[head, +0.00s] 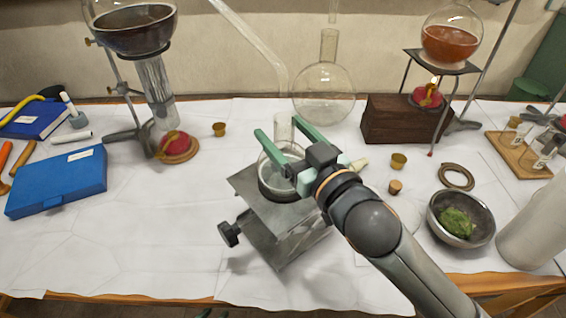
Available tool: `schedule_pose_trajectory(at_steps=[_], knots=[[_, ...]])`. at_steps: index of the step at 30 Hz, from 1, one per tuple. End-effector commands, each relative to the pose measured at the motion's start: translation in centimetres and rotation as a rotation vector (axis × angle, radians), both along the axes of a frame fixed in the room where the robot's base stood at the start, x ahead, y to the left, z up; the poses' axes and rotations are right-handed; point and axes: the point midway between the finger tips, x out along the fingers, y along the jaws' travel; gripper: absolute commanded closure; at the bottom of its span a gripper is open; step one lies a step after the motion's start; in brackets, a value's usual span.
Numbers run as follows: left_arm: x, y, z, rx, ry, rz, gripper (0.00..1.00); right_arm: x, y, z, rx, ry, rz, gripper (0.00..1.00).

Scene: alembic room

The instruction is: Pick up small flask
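The small flask (281,156) is clear glass and stands upright on the metal lab jack (262,220), near the middle of the table. A dark band shows around its lower part. My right gripper (276,128) reaches over it from the lower right. Its two green fingers are spread apart, one on each side of the flask's neck. I cannot tell whether either finger touches the glass. The gripper's body and wrist hide the right side of the flask.
A larger round flask (323,97) stands behind. Left are a burner (175,146) under a bowl stand and a blue case (58,182). Right are a wooden block (388,122), a tripod with an orange-filled flask (449,44), and a bowl (478,236). The cloth left of the jack is clear.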

Motion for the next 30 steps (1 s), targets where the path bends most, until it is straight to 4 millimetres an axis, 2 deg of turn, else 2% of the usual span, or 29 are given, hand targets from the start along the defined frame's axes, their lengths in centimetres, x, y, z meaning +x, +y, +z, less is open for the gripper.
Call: schedule_pose_trajectory(at_steps=[2, 20, 30], knots=[[-0.18, 0.02, -0.14, 0.001, 0.004, 0.0, 0.61, 0.01, 0.0, 0.01, 0.0, 0.0, 0.0, 0.31], [-0.71, 0.24, -0.51, 0.003, 0.014, 0.003, 0.61, 0.03, -0.02, -0.02, 0.0, 0.0, 0.0, 0.98], [-0.34, 0.29, -0.33, 0.004, 0.006, 0.004, 0.61, 0.03, -0.02, -0.02, -0.001, 0.0, 0.0, 1.0]])
